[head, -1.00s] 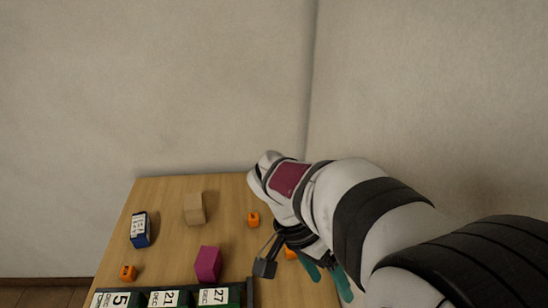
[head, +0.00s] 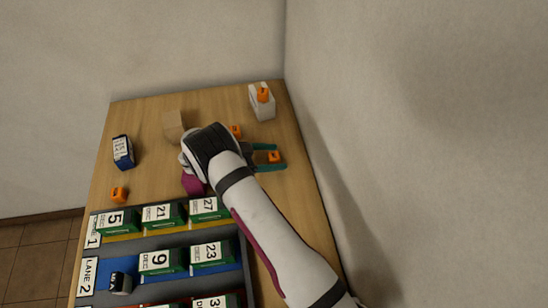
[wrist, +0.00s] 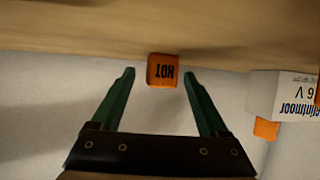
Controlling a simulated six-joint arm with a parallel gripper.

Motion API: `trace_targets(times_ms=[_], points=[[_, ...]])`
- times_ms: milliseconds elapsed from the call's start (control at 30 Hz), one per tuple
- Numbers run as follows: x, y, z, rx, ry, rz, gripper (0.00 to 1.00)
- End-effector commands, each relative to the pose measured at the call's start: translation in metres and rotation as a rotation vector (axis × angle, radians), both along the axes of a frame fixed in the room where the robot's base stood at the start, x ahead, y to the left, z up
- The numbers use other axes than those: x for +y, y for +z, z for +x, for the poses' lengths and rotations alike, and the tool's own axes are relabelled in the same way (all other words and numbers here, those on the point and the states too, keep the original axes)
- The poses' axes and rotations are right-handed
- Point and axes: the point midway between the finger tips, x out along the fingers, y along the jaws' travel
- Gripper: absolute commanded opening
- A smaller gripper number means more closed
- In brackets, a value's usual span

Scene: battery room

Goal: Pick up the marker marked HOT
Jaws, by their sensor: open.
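The marker marked HOT (wrist: 162,70) is a small orange block, its black lettering upside down in the wrist view. It also shows in the head view (head: 274,156), on the table near the back right. My gripper (wrist: 160,74) is open and empty, with green fingers on either side of the marker and the marker at the level of the tips. In the head view my gripper (head: 268,157) points right along the table, with the marker between the finger ends.
Other orange markers stand behind (head: 236,131), at the left (head: 119,193) and on a white battery (head: 262,108). A laned rack (head: 190,238) holds green batteries. A wall bounds the right.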

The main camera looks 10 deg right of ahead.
Motion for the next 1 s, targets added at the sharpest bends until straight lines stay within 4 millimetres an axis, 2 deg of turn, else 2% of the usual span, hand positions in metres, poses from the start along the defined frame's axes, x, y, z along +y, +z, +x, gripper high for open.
trace_targets(times_ms=[233,267,667,933,1000], points=[[-0.0048,-0.0022,0.0007,0.001,0.000,0.001,0.78],[-0.0048,-0.0021,0.0008,0.001,0.000,0.001,0.74],[-0.0047,-0.0019,0.0006,0.002,0.001,0.001,0.02],[-0.0047,-0.0014,0.0006,0.001,0.000,0.001,0.00],[-0.0046,0.0040,0.0009,0.000,0.000,0.001,0.00]])
